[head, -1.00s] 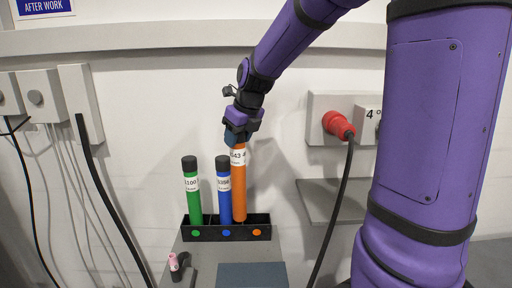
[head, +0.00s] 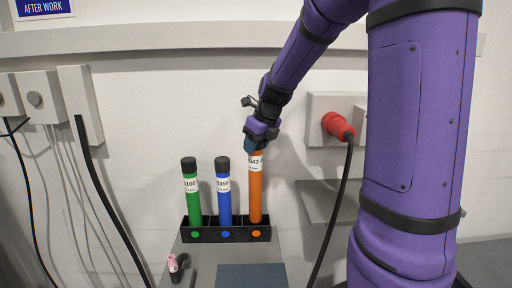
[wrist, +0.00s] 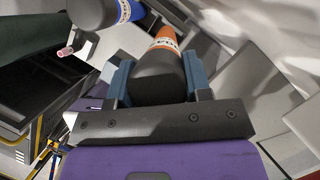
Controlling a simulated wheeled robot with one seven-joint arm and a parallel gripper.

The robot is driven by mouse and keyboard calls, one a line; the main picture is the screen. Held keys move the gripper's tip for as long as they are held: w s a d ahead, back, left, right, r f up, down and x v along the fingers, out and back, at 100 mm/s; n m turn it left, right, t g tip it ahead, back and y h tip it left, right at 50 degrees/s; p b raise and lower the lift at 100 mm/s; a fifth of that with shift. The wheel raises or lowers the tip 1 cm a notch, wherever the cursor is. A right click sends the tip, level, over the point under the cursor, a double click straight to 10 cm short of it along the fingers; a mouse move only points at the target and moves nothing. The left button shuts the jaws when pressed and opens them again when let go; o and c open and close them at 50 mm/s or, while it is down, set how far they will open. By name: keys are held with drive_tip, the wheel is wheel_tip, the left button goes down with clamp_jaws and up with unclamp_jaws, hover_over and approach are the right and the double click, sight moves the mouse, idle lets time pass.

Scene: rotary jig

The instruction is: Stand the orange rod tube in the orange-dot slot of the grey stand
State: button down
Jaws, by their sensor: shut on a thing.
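The orange rod tube (head: 256,190) is upright at the right end of the stand, its lower end above or behind the orange dot; whether it is seated is hard to tell. My gripper (head: 257,143) is shut on its dark cap at the top. In the wrist view the black cap (wrist: 160,78) sits between the blue fingers, with the orange body beyond. The orange dot (head: 256,233) is the rightmost one.
A green tube (head: 193,200) and a blue tube (head: 224,200) stand in the left and middle slots. A small pink-topped item (head: 174,266) lies in front at left. A red plug (head: 338,125) with a black cable is on the wall at right.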

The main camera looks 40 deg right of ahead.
drive_tip(key=shift+f, duration=0.95)
drive_tip(key=c, duration=0.5)
unclamp_jaws()
drive_tip(key=shift+c, duration=0.2)
